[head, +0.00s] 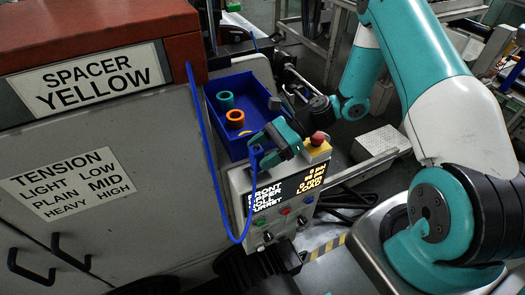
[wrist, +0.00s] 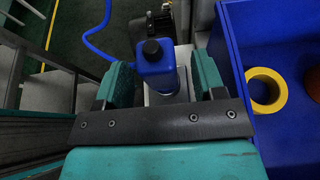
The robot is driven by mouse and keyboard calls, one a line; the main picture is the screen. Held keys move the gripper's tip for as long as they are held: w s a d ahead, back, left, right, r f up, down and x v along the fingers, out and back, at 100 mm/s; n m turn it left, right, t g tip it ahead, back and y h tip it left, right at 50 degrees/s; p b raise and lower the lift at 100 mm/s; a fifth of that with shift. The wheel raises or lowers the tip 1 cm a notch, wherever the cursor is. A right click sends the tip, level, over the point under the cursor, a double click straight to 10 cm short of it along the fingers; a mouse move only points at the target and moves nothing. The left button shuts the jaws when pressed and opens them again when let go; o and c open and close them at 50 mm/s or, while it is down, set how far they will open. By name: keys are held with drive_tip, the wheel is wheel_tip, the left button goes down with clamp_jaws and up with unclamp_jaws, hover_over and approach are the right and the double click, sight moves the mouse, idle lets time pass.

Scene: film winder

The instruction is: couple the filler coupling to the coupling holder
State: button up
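A blue block with a black cap, seemingly the filler coupling (wrist: 155,66), stands between the fingers of my gripper (wrist: 163,88) in the wrist view. The left finger lies close along it; a gap shows between it and the right finger. The fingers look spread. A blue hose (wrist: 97,40) curves in behind the coupling. A black fitting (wrist: 158,20) stands just beyond it; I cannot tell whether this is the coupling holder.
The blue bin (head: 226,88) holds teal, orange and yellow rings; its wall is close right of my gripper in the wrist view. The control panel (head: 285,196) has a red emergency button (head: 318,138). The hose (head: 215,190) hangs along the grey cabinet (head: 120,190).

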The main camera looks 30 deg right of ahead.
drive_tip(key=b+v, duration=0.4)
drive_tip(key=v, duration=1.3)
drive_tip(key=shift+d, duration=0.25)
drive_tip(key=shift+r, duration=0.1)
drive_tip(key=shift+d+r+p, duration=0.55)
drive_tip(key=shift+d+p, duration=0.15)
drive_tip(key=shift+p, duration=0.35)
drive_tip(key=p+v, duration=0.1)
drive_tip(key=p, duration=0.1)
drive_tip(key=p+v, duration=0.2)
drive_tip(key=shift+d+f, duration=0.2)
drive_tip(key=shift+w+a, duration=0.1)
